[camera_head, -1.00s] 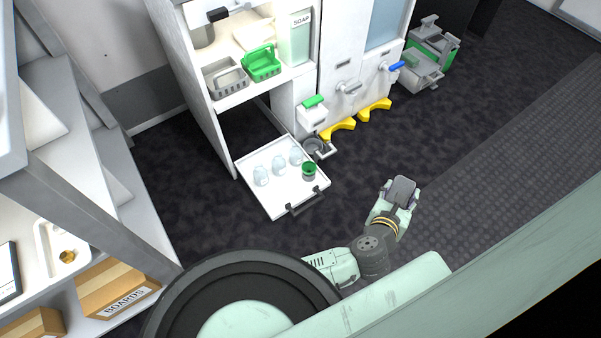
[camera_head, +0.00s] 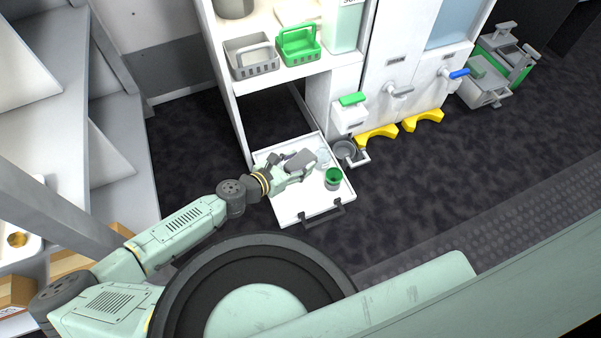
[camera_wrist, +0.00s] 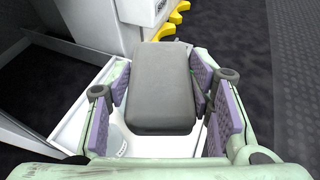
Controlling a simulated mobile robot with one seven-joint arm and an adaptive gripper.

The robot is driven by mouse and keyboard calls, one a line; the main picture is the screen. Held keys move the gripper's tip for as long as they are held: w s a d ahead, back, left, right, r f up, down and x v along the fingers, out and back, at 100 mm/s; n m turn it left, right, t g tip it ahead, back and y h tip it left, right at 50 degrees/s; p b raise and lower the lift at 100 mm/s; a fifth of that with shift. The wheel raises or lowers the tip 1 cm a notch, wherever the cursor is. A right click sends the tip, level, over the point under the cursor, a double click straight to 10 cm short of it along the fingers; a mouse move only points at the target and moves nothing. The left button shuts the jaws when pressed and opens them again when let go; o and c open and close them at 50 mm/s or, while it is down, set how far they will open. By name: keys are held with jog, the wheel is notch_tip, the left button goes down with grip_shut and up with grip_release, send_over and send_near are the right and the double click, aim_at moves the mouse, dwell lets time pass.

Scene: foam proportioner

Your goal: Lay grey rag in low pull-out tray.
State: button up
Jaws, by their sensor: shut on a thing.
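The grey rag (camera_head: 301,160) looks like a thick, rounded grey pad. It fills the middle of the wrist view (camera_wrist: 160,92). My gripper (camera_head: 287,166) is shut on it, with the purple finger pads on either side in the wrist view. The low pull-out tray (camera_head: 290,207) is white, drawn out near the floor, with a dark front handle. My gripper and the rag are over its left and middle part. I cannot tell how high above it the rag is. My gripper hides part of the tray.
A green-topped container (camera_head: 333,179) stands at the tray's right, with a clear jar (camera_head: 323,157) behind it. Another jar (camera_wrist: 111,139) shows near the left finger. A grey basket (camera_head: 251,57) and a green basket (camera_head: 298,45) sit on the shelf above. The tray's front is bare.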

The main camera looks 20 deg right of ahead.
aim_at(297, 196)
jog(key=f+b, duration=0.8)
jog(key=f, duration=1)
jog(key=shift+a, duration=0.2)
jog(key=shift+f, duration=0.15)
jog(key=o, duration=1.1)
jog(key=shift+a+r, duration=0.1)
jog(key=shift+r, duration=0.15)
jog(key=p+v, duration=0.2)
jog(key=v, duration=0.9)
jog(key=shift+s+a, duration=0.15)
jog(key=shift+a, duration=0.2)
